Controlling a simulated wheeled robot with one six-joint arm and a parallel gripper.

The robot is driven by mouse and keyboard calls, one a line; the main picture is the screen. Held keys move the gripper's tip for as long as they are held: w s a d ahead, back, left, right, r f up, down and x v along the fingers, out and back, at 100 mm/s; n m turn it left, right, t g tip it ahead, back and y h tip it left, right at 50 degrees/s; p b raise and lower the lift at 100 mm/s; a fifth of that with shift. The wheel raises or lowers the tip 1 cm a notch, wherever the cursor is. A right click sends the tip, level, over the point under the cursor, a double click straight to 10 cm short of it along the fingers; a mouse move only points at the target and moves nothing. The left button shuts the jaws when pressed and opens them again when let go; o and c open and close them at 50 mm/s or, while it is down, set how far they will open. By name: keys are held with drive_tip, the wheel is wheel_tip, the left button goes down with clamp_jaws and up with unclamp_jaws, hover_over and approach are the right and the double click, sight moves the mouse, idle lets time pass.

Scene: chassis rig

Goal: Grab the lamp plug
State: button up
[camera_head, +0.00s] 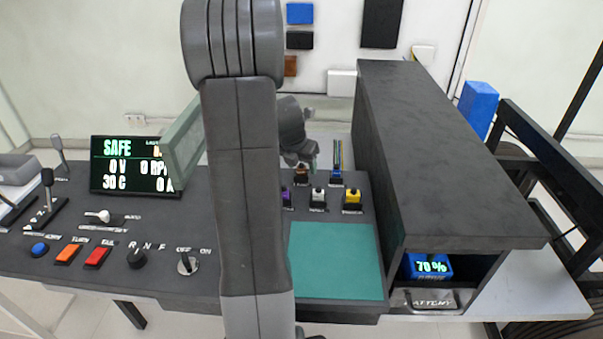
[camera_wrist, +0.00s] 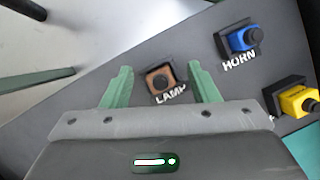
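The lamp plug (camera_wrist: 160,79) is a small brown block in a dark socket, with the label LAMP printed beside it. In the head view it (camera_head: 301,178) sits at the back of the panel, partly hidden by my gripper (camera_head: 309,163). In the wrist view my gripper (camera_wrist: 159,69) is open, with one green finger on each side of the plug. Clear gaps show between the plug and both fingers. I cannot tell whether the fingertips are level with the plug or above it.
The blue HORN plug (camera_wrist: 245,39) and a yellow plug (camera_wrist: 298,101) sit to the right of the lamp plug. In the head view, purple (camera_head: 286,197) and white (camera_head: 318,195) plugs stand in front. A tall dark housing (camera_head: 450,160) rises at right. A teal mat (camera_head: 335,260) is bare.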

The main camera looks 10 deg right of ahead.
drive_tip(key=c, duration=1)
drive_tip(key=shift+r, duration=0.15)
